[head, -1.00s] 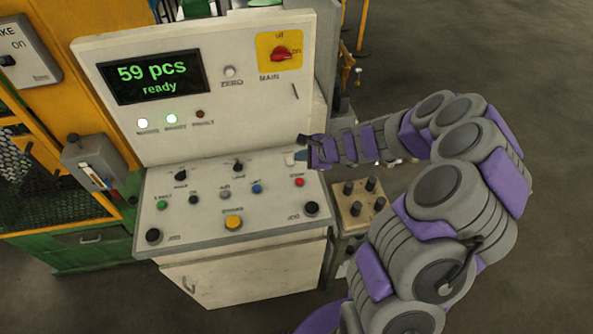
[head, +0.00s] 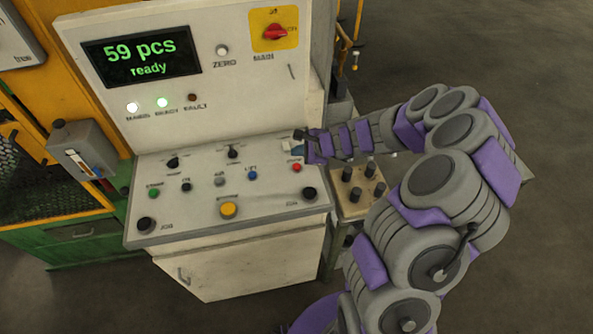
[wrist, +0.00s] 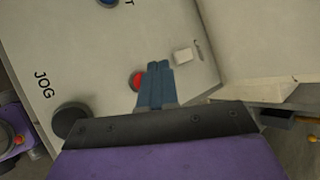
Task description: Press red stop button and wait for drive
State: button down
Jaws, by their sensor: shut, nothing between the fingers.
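The red stop button (head: 297,168) is at the right side of the sloped control panel (head: 190,215). It also shows in the wrist view (wrist: 136,79), partly covered by my fingers. My gripper (head: 300,148) is above the right end of the panel, just behind the button in the head view. In the wrist view its blue fingers (wrist: 157,85) are together and empty, beside the red button. I cannot tell whether they touch it. The display (head: 140,60) reads "59 pcs ready". Two lamps below it are lit, and the fault lamp (head: 192,97) is dark.
Black jog knobs (head: 309,194), a yellow button (head: 229,210), a blue button (head: 253,175) and a green button (head: 154,193) share the panel. A red main switch (head: 275,31) is above. A small stand with black posts (head: 356,193) is to the right, under my arm.

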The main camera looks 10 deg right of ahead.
aim_at(299, 168)
jog(key=shift+f+b, duration=0.9)
jog(key=shift+f, duration=0.9)
jog(key=shift+f, duration=0.15)
dwell(0.5)
jog(key=shift+f, duration=0.25)
jog(key=shift+s+f+b, duration=0.1)
jog(key=shift+f+b, duration=0.25)
jog(key=shift+f, duration=0.05)
dwell(0.6)
jog(key=shift+r, duration=0.1)
jog(key=shift+r+p, duration=0.75)
jog(key=shift+r, duration=0.05)
jog(key=shift+r, duration=0.1)
jog(key=shift+r+p, duration=2.1)
jog(key=shift+r, duration=0.3)
